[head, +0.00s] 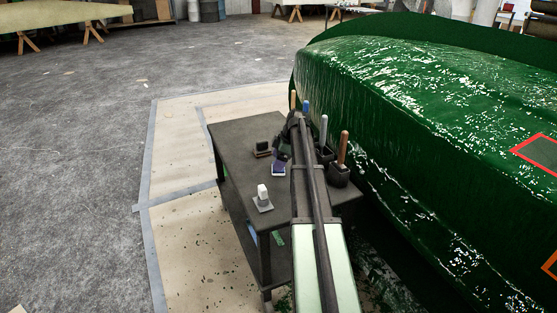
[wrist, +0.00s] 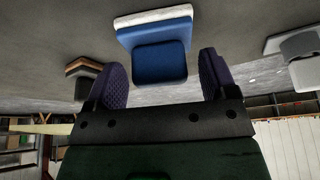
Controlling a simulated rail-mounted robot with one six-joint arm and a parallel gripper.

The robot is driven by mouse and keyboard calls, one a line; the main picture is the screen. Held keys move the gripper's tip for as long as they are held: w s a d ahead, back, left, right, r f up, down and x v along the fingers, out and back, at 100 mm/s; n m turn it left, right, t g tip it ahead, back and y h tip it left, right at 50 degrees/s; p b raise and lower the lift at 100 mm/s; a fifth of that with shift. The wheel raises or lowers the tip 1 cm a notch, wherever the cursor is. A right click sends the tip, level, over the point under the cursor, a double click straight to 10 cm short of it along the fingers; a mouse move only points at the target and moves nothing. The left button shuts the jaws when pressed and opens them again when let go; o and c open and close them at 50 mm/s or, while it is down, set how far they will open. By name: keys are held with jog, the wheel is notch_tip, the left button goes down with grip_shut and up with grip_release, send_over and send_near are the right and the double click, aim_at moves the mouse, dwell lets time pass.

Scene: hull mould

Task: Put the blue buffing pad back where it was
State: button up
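The blue buffing pad (head: 278,170) sits on the dark table (head: 232,135), below my gripper (head: 281,156). In the wrist view, which shows the table at the top, the pad is a blue block (wrist: 160,62) on a wider blue plate with a white layer under it. My gripper (wrist: 164,80) is open, with one purple ridged finger on each side of the pad's block. A gap shows between the block and each finger. I cannot tell how deep the block is between the fingers. My arm hides part of the table.
A brown and dark pad (head: 262,148) lies behind the blue one, and a white and grey pad (head: 263,199) lies in front. Dark holders with upright handles, one holder (head: 339,175) near the right edge, stand beside my arm. The glossy green hull (head: 400,90) rises close to the right.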

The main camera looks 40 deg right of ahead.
jog(key=p+v, duration=1.2)
jog(key=v, duration=0.1)
jog(key=s+a+f+m+g, duration=0.1)
jog(key=s+a+m, duration=0.1)
jog(key=a, duration=1)
jog(key=s+a+f+m+g, duration=0.1)
jog(key=s+a+m, duration=0.1)
jog(key=a, duration=1)
jog(key=s+a+m+h, duration=0.25)
jog(key=s+a, duration=0.45)
jog(key=a, duration=0.4)
jog(key=s+a+m+h, duration=0.1)
jog(key=s+a+m, duration=0.3)
jog(key=s+a, duration=0.5)
notch_tip(320, 180, up, 20)
jog(key=w+p, duration=0.1)
jog(key=p, duration=1.8)
jog(key=shift+w+a+f+g, duration=0.2)
jog(key=shift+w+a+g, duration=0.2)
jog(key=shift+a, duration=0.1)
